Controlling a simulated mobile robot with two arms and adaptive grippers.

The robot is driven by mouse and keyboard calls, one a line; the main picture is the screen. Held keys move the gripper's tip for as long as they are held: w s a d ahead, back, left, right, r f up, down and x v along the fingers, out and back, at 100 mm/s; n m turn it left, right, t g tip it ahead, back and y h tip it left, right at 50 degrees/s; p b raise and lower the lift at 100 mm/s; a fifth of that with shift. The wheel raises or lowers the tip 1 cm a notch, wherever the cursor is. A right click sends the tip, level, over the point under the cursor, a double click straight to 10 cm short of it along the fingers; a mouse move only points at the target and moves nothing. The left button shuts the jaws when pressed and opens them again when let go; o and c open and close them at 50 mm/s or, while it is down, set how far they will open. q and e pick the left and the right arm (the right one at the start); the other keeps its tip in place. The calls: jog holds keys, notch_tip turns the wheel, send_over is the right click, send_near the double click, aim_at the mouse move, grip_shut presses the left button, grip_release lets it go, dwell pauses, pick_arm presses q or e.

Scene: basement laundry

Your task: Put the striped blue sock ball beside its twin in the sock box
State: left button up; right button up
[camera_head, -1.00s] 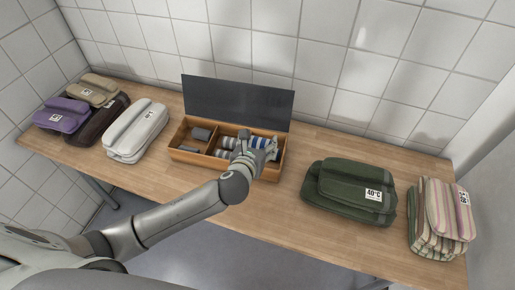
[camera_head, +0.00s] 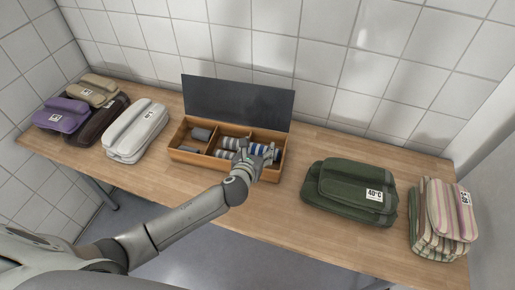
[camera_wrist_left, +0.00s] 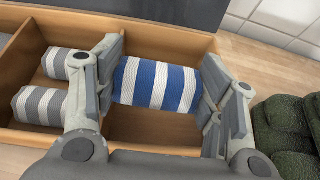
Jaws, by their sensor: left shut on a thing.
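A blue-and-white striped sock ball (camera_wrist_left: 155,84) is between the fingers of my left gripper (camera_wrist_left: 160,95), which is shut on it. In the head view this ball (camera_head: 260,149) and the left gripper (camera_head: 257,155) are over the right compartment of the wooden sock box (camera_head: 187,156). I cannot tell whether the ball touches the compartment floor. Two grey-and-white striped sock balls (camera_wrist_left: 40,104) lie in the middle compartment, left of the ball. I see only one blue striped ball; its twin is not visible. My right gripper is not in view.
The box's dark lid (camera_head: 238,103) stands open at the back. A dark grey roll (camera_head: 201,134) lies in the left compartment. A white folded bundle (camera_head: 136,131) stands left, a green one (camera_head: 349,190) right, a striped one (camera_head: 441,218) at far right. Bare tabletop separates them.

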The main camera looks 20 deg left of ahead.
pick_arm(q)
jog(key=shift+f, duration=0.45)
jog(key=o, duration=1)
jog(key=shift+f, duration=0.1)
jog(key=shift+r, duration=0.25)
jog(key=v, duration=1.2)
jog(key=shift+r, duration=0.4)
jog(key=shift+s, duration=0.1)
